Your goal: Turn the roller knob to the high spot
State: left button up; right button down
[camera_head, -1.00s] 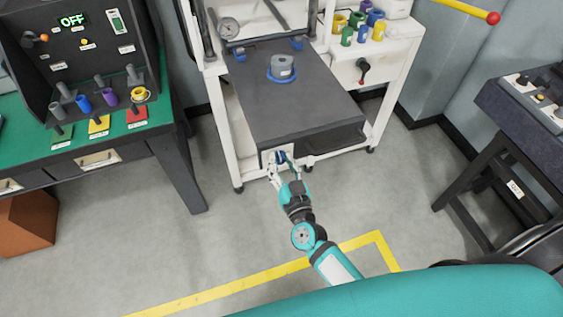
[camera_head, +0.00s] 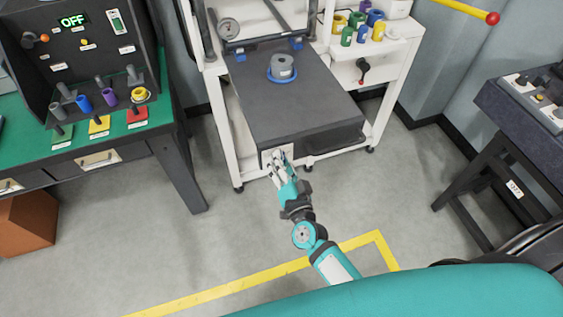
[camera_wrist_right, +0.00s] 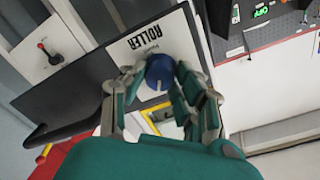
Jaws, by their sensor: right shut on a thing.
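The roller knob (camera_wrist_right: 160,73) is round and blue with a pale mark, on a white plate lettered "ROLLER" (camera_wrist_right: 148,31) that appears upside down in the right wrist view. My right gripper (camera_wrist_right: 159,78) is shut on the knob, one finger on each side. In the head view my right gripper (camera_head: 279,158) is at the white plate on the front of the dark drawer-like block (camera_head: 305,110) and hides the knob. The plate's position markings are too small or covered, so I cannot tell which spot the knob points to. My left gripper is out of view.
A grey cylinder with a blue ring (camera_head: 282,70) stands on the block. A red-knobbed lever (camera_head: 362,70) is on the white frame to the right. A green-topped bench (camera_head: 85,150) stands left, a dark table (camera_head: 525,105) right. The floor in front is clear.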

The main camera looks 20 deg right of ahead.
jog(key=m+b, duration=0.2)
jog(key=m, duration=0.9)
jog(key=shift+y, duration=0.3)
dwell(0.4)
jog(key=c, duration=1)
grip_release()
jog(key=shift+d, duration=0.1)
jog(key=s, duration=1.2)
jog(key=shift+d+r, duration=0.2)
